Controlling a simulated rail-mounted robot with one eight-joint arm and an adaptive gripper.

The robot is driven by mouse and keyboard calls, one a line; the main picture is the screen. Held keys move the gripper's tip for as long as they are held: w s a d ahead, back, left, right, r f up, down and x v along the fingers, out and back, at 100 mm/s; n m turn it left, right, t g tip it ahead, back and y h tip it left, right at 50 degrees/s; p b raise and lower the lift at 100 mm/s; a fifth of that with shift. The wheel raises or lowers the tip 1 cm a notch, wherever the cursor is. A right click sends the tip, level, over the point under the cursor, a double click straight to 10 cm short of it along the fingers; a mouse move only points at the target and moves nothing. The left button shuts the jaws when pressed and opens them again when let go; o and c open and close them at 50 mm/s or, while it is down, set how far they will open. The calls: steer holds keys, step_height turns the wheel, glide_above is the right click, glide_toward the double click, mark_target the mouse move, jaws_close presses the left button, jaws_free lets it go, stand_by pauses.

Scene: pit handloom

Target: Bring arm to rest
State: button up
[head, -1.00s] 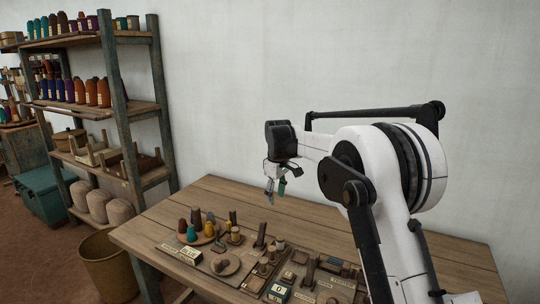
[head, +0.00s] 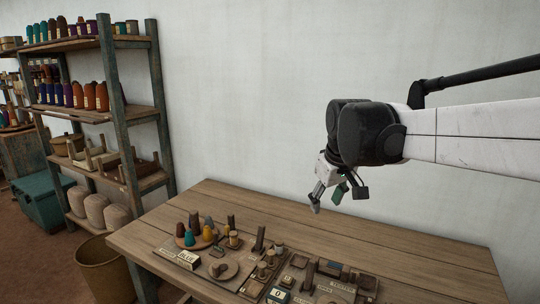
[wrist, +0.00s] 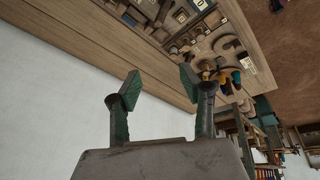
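My gripper (head: 327,201) hangs above the back part of the wooden table (head: 400,237), in front of the pale wall. Its two fingers point down and a little left. In the wrist view my gripper (wrist: 160,86) shows two green-padded fingers standing apart with nothing between them. It touches nothing that I can see. My white arm reaches in from the right edge of the head view, with black joints at the wrist.
Boards with wooden pieces and label blocks (head: 189,258) cover the table's front, with coloured cones (head: 208,234) on a round disc. A shelf (head: 134,115) of yarn cones and a woven basket (head: 105,270) stand at the left. The table's back strip is clear.

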steer(key=s+d+f+m+t, duration=0.1)
steer(key=s+f, duration=0.4)
steer(key=s, duration=0.7)
steer(key=s+d+f+m+t+b, duration=0.1)
steer(key=s+d+f+m, duration=0.3)
steer(key=s, duration=0.8)
steer(key=shift+s+d+f+t, duration=0.3)
steer(key=shift+d+f+t, duration=0.2)
steer(key=shift+d+f, duration=0.1)
